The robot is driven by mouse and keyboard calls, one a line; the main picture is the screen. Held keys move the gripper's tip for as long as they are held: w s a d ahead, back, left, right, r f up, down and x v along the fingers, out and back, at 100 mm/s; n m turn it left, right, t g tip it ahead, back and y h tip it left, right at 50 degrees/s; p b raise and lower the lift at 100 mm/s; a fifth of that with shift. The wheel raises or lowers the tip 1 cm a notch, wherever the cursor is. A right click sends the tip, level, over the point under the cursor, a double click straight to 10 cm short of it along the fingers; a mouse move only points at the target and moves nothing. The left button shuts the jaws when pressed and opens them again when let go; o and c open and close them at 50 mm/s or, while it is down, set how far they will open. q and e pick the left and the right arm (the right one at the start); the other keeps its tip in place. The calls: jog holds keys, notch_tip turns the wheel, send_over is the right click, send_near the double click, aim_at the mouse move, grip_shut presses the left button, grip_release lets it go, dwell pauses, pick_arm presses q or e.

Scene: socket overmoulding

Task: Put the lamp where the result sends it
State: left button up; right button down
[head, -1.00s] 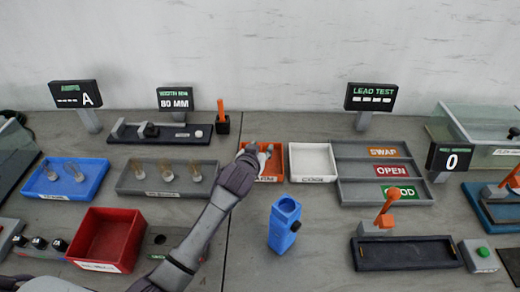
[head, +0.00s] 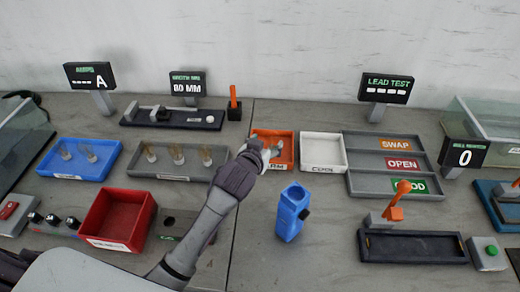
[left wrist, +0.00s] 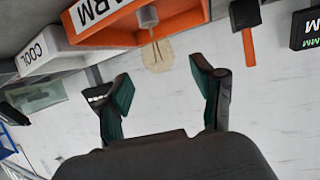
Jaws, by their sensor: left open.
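A clear lamp (head: 277,146) lies in the orange tray, marked WARM (head: 287,163), in the head view. In the left wrist view the lamp (left wrist: 157,56) shows its glass and pale base at the WARM tray (left wrist: 180,22). My left gripper (head: 263,153) is at the tray's left front side in the head view. Its fingers (left wrist: 161,85) are spread and empty in the left wrist view, with the lamp apart from them. The white COOL tray (head: 322,168) beside it is empty. My right gripper is not in view.
A blue tray (head: 52,172) and a grey tray (head: 140,173) hold more lamps. A red bin (head: 108,248), a blue upright holder (head: 291,213) and SWAP, OPEN and GOOD slots (head: 362,186) stand around. The lead test display (head: 386,88) shows dashes.

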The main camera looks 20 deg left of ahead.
pick_arm(q)
jog(key=v, duration=0.6)
dwell(0.3)
